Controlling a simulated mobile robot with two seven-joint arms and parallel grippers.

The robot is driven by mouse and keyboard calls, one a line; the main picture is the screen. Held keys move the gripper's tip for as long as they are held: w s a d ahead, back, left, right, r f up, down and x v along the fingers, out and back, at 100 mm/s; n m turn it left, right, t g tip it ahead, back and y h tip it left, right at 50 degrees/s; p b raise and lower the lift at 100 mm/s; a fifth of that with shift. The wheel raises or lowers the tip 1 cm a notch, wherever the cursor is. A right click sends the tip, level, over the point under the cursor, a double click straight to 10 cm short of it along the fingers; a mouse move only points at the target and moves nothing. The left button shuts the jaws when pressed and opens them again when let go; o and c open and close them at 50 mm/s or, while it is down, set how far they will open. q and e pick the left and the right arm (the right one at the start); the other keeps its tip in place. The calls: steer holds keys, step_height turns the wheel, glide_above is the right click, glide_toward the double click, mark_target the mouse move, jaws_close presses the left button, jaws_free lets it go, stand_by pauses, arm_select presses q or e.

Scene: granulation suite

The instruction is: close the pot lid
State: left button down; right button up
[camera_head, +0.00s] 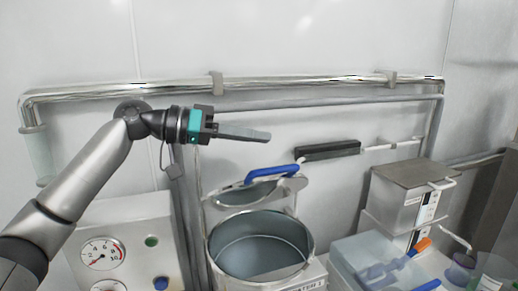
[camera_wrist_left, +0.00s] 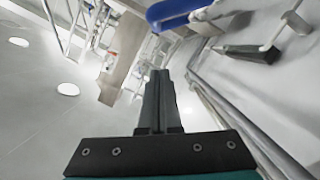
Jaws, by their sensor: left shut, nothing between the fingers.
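The metal pot (camera_head: 262,262) stands open at the lower middle of the head view, with an empty grey inside. Its lid (camera_head: 247,194) is tilted up behind the pot's rim, and a blue handle (camera_head: 272,172) sits at the lid's top. My left gripper (camera_head: 268,135) is shut and empty, above the lid and a little to its left, apart from the handle. In the left wrist view the shut fingers (camera_wrist_left: 158,78) point forward, and the blue handle (camera_wrist_left: 172,12) shows at the top edge. My right gripper is in neither view.
A shiny pipe (camera_head: 300,81) runs along the wall behind my left gripper. A panel with a gauge (camera_head: 103,253) stands left of the pot. A grey box (camera_head: 402,195) and a clear bin (camera_head: 372,262) stand to the right. A dark bar (camera_head: 328,150) is on the wall.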

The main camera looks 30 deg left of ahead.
arm_select(q)
steer(key=shift+s+d+f+b, duration=0.1)
steer(key=shift+s+d+f, duration=0.2)
steer(key=shift+f, duration=0.25)
steer(key=shift+s+d+f+b, duration=0.15)
steer(key=shift+d+f, duration=0.1)
steer(key=shift+f, duration=0.35)
steer(key=shift+s+d+f+b, duration=0.1)
steer(key=shift+s+d+f, duration=0.2)
steer(key=shift+f, duration=0.25)
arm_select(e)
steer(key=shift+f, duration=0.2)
